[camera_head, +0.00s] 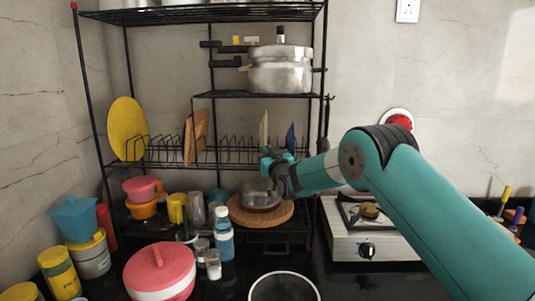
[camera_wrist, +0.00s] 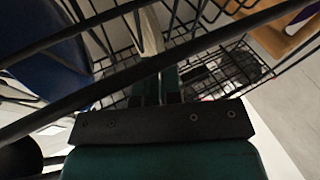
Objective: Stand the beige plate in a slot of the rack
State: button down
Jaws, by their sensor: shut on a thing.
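The beige plate (camera_head: 263,130) stands upright, seen nearly edge-on, at the right part of the wire rack (camera_head: 232,152). My gripper (camera_head: 269,158) is at the plate's lower part and is shut on it. In the wrist view the plate (camera_wrist: 150,32) shows as a pale strip between the fingers of my gripper (camera_wrist: 158,82). Rack wires cross in front of the fingers there. The plate's bottom edge is hidden, so I cannot tell whether it rests in a slot.
A blue plate (camera_head: 290,138) stands just right of the beige one. Wooden boards (camera_head: 195,137) and a yellow plate (camera_head: 127,128) stand further left. Empty slots lie between the boards and the beige plate. A pot (camera_head: 260,194) sits below my gripper; a shelf is above.

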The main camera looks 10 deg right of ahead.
jog(key=shift+f+b, duration=0.85)
jog(key=shift+b, duration=0.15)
jog(key=c, duration=1.2)
grip_release()
jog(key=shift+s+f, duration=0.1)
jog(key=shift+f, duration=0.05)
